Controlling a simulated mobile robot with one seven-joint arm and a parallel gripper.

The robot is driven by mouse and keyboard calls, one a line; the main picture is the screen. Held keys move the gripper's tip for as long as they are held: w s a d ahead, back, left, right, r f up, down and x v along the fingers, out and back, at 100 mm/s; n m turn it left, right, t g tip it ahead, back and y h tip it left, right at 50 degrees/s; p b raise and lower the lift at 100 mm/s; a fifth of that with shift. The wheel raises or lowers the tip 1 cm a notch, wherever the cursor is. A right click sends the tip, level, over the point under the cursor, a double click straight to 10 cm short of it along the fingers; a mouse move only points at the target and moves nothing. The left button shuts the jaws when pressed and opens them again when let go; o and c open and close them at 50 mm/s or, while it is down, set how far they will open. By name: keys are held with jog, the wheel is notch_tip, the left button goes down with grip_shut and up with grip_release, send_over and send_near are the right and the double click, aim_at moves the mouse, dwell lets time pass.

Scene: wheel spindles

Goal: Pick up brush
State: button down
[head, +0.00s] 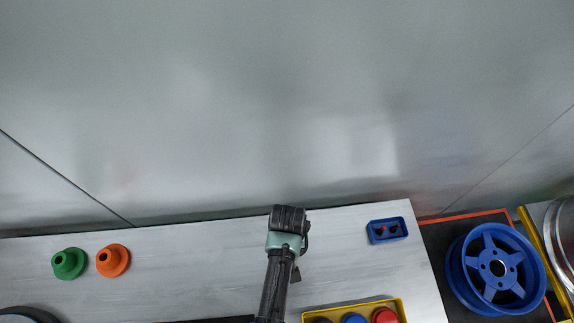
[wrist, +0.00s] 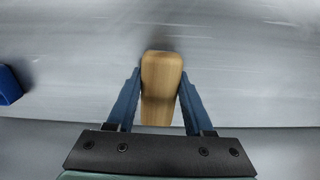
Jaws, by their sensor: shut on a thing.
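The brush shows in the wrist view as a light wooden block-like piece (wrist: 161,85) between the two blue fingers. My gripper (wrist: 160,100) is shut on it, with one finger touching each side. The bristles are not visible. In the head view my arm reaches over the pale table (head: 190,265), and my wrist hides the gripper's fingers and the brush. I cannot tell how high the brush is above the table.
A green spindle (head: 69,263) and an orange spindle (head: 112,260) stand at left. A small blue box (head: 387,231) is right of my arm. A yellow tray (head: 402,309) with coloured pieces is at the front. A blue wheel (head: 494,268) lies at right.

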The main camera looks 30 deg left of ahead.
notch_tip(320, 180, up, 10)
jog(key=shift+r, duration=0.1)
dwell(0.4)
